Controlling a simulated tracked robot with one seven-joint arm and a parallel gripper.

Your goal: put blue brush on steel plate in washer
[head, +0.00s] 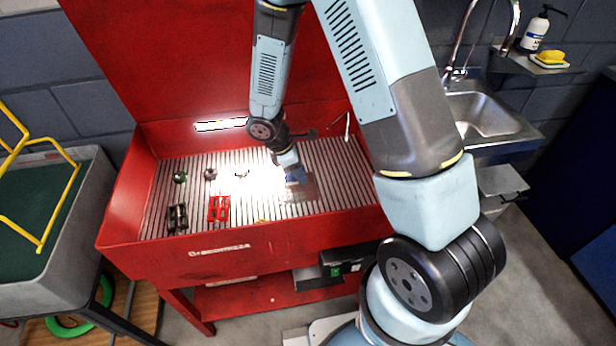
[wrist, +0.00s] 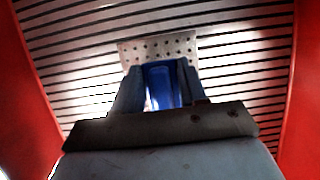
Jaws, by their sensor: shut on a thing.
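My gripper (wrist: 164,97) is shut on the blue brush (wrist: 164,82), which sits between the two fingers in the wrist view. In the head view my gripper (head: 293,174) reaches down inside the red parts washer, over the right half of its slatted floor. The steel plate (wrist: 183,46), pale with rows of holes, lies on the slats just beyond the brush in the wrist view. The plate also shows in the head view (head: 300,192), partly hidden by the gripper. I cannot tell whether the brush touches the plate.
The washer (head: 185,255) has high red walls around the slatted floor. Left on the slats are black pedals (head: 177,218), red pedals (head: 219,209) and several small parts. A thin metal spout (head: 347,126) stands at the back right. A sink (head: 483,113) is farther right.

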